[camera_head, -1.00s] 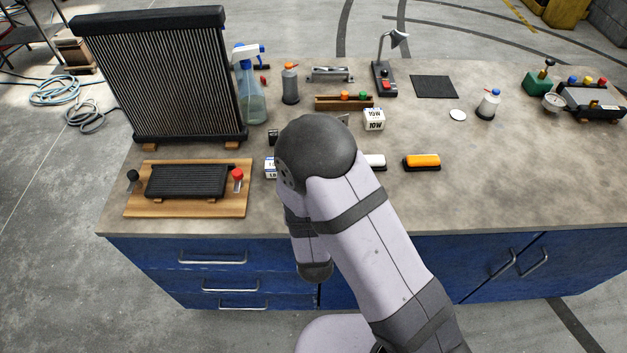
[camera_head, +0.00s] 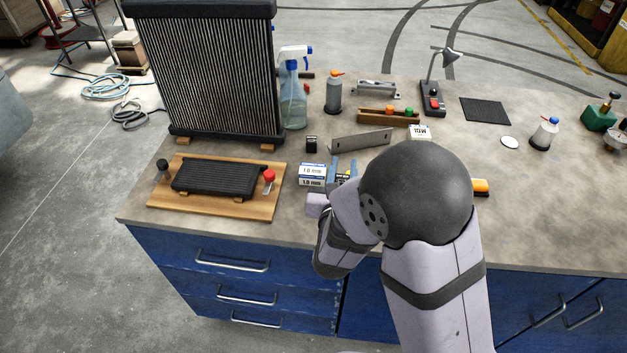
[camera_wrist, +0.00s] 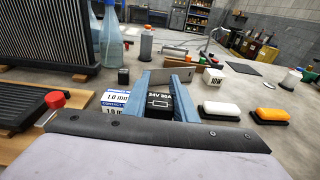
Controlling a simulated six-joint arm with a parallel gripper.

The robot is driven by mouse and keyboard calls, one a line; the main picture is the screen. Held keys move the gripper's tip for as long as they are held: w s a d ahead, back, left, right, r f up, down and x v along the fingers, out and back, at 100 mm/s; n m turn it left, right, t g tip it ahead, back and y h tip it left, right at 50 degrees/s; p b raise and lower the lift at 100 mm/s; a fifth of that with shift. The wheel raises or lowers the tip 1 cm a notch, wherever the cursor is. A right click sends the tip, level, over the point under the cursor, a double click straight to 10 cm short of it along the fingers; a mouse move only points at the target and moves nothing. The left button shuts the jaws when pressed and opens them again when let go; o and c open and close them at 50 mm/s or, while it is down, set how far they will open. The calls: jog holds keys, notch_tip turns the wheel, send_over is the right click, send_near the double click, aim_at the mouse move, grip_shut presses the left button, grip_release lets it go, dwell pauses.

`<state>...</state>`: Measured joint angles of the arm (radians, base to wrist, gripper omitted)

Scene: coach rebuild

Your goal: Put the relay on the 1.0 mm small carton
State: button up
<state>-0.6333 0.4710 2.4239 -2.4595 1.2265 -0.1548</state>
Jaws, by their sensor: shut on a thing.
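The relay is a black block marked "24V 30A" in the wrist view (camera_wrist: 160,103). My gripper (camera_wrist: 162,92) is shut on it, one blue finger on each side. The 1.0 mm small carton (camera_head: 311,173) is white and blue and stands on the bench just left of my gripper (camera_head: 343,174) in the head view. In the wrist view, the carton (camera_wrist: 114,99) is directly left of the left finger; I cannot tell whether they touch. My wrist hides most of the relay in the head view, and its height above the bench is unclear.
A small black block (camera_head: 311,144) and a metal plate (camera_head: 362,140) stand behind. A wooden board (camera_head: 272,205) with a black finned part (camera_head: 215,178) lies left. A white 10W carton (camera_head: 420,132) and white (camera_wrist: 221,111) and orange (camera_wrist: 270,115) brushes are right.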

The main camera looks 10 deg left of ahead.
notch_tip(320, 180, up, 9)
jog(key=m+h+b, duration=0.1)
jog(key=h+b, duration=0.1)
jog(key=b, duration=0.2)
send_over(313, 174)
jog(key=w+d, duration=0.4)
jog(key=w+a+f+n+y, duration=0.1)
jog(key=a+f+y, duration=0.1)
jog(key=a+f, duration=0.1)
jog(key=shift+w+a+f, duration=0.35)
jog(key=shift+w+a, duration=0.05)
jog(key=shift+a, duration=0.3)
jog(key=shift+f+p, duration=1.1)
jog(key=shift+f, duration=3.9)
jog(key=shift+f, duration=0.2)
jog(key=o, duration=1)
jog(key=shift+o, duration=0.2)
jog(key=shift+r, duration=0.3)
